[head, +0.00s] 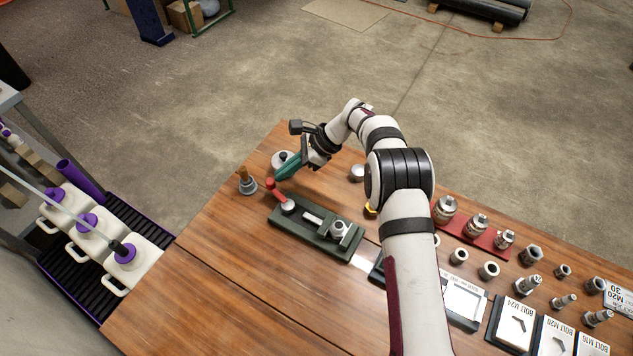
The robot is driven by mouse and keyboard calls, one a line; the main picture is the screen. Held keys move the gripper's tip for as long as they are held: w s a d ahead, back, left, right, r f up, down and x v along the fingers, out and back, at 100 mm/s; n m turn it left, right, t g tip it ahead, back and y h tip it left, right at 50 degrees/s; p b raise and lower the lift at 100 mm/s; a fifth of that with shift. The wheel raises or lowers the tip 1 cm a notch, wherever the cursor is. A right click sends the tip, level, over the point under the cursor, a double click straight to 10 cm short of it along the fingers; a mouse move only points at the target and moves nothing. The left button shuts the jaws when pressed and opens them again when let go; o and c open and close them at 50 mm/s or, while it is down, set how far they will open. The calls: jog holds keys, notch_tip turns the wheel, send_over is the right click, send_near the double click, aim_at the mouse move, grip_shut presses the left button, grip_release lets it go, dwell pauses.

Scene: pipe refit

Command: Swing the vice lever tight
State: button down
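The dark green vice (312,240) lies on the wooden workbench, left of my arm's base. Its red lever (276,192) stands at the vice's left end, with its red knob pointing up and to the left. A round metal fitting (338,229) sits at the vice's right end. My gripper (280,176), with teal fingers, is just above and right of the lever's knob. The fingertips look very close to the knob; I cannot tell whether they touch it. The gap between the fingers is too small to make out here.
A round pale item (283,158) lies behind my gripper. A red rack (488,241) of metal fittings, loose nuts and bolts and labelled bins fill the right side. The bench's left front (200,280) is clear.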

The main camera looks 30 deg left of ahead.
jog(key=v, duration=1.6)
jog(key=s+d+r+n+t+h, duration=0.1)
jog(key=s+d+r+t+h, duration=0.1)
jog(key=s+d+r, duration=0.65)
jog(key=s+d+r+n+t+h, duration=0.1)
jog(key=s+d+r+n, duration=0.3)
jog(key=d, duration=0.7)
jog(key=s+d+f+t+h, duration=0.1)
jog(key=s+d+f, duration=0.2)
jog(key=s+d, duration=0.2)
jog(key=s+d+f+h, duration=0.1)
jog(key=s+d+f, duration=0.2)
jog(key=s, duration=0.9)
jog(key=shift+d+f+t, duration=0.25)
jog(key=shift+d+t, duration=0.15)
jog(key=shift+d, duration=0.55)
